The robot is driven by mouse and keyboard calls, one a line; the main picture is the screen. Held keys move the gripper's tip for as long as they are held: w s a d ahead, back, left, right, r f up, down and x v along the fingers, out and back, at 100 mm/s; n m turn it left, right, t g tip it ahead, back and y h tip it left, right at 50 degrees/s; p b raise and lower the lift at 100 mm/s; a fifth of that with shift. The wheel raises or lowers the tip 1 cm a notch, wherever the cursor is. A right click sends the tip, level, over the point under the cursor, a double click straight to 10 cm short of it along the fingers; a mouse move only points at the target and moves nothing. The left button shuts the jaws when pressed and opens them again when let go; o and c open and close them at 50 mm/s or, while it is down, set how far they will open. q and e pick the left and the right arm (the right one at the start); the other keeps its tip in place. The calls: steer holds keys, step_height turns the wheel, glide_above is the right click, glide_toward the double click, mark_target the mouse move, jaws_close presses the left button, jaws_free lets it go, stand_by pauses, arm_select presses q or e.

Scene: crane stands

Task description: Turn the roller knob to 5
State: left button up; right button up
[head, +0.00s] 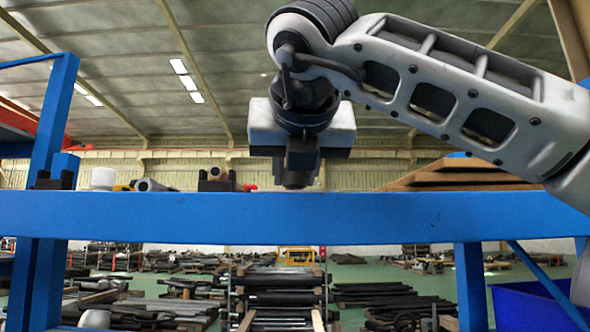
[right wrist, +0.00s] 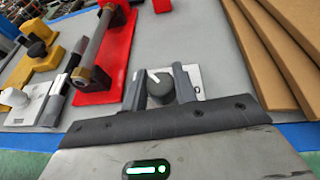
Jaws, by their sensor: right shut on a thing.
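In the right wrist view a round dark grey knob (right wrist: 157,93) with a white pointer line sits on a pale dial plate (right wrist: 206,82). The line points toward the upper left of the picture. The plate's marks are too small to read and partly hidden by a finger. My right gripper (right wrist: 159,87) has one finger on each side of the knob and is shut on it. In the head view my right gripper (head: 300,172) points down behind the blue beam, and the knob is hidden there. My left gripper is not in view.
Left of the knob are a red base (right wrist: 112,60) with a dark bar handle, a white knob (right wrist: 14,97) on its plate, and a yellow part (right wrist: 47,58). Brown boards (right wrist: 262,60) lie close on the right. A blue beam (head: 200,217) crosses the head view.

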steer(key=o, duration=1)
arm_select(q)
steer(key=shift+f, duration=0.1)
arm_select(e)
steer(key=shift+s, duration=0.1)
steer(key=shift+s+r, duration=0.2)
steer(key=shift+s, duration=0.1)
arm_select(q)
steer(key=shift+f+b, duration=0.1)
steer(key=shift+b, duration=0.6)
arm_select(e)
steer(key=v, duration=1.5)
steer(key=shift+s, duration=0.1)
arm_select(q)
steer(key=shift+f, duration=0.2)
